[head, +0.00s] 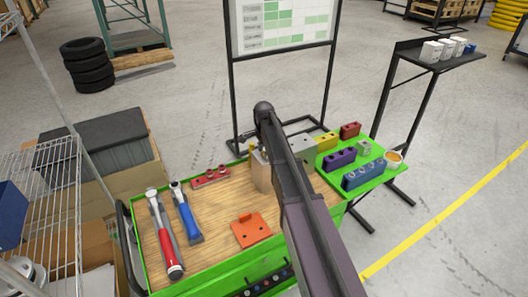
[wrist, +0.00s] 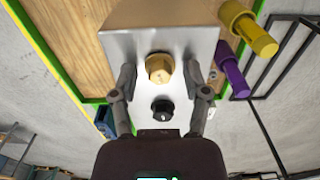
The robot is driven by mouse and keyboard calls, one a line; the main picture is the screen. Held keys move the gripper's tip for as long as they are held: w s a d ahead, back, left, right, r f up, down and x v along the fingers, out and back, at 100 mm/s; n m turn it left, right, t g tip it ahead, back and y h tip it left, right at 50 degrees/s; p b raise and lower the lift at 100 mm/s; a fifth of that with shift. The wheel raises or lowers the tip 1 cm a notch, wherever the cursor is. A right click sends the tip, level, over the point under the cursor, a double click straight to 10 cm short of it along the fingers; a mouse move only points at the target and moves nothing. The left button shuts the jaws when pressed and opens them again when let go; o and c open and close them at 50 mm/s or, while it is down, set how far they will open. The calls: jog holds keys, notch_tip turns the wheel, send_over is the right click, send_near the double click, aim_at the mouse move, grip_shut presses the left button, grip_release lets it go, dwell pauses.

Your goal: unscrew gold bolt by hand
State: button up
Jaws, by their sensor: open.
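The gold bolt (wrist: 160,68) sticks out of a silver metal block (wrist: 150,18) in the wrist view. It has a hexagonal head and sits near the middle of the picture. A black round knob (wrist: 162,110) shows just below it. My gripper (wrist: 160,76) is open, with one finger to the left of the gold bolt and one to the right. Both fingers stand apart from the bolt. In the head view the metal block (head: 302,149) stands on the wooden cart top, partly behind my arm, which hides the bolt and fingers.
A yellow piece (wrist: 248,32) and a purple piece (wrist: 231,78) stick out at the right of the wrist view. The green-edged cart holds a red-handled tool (head: 165,240), a blue-handled tool (head: 188,215) and an orange plate (head: 251,230). Coloured blocks (head: 363,174) sit at right.

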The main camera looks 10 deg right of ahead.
grip_shut()
jog(key=n, duration=0.6)
jog(key=shift+r+n, duration=0.1)
jog(key=shift+n, duration=0.2)
jog(key=n, duration=0.6)
jog(key=shift+r+n, duration=0.1)
jog(key=shift+n, duration=1.1)
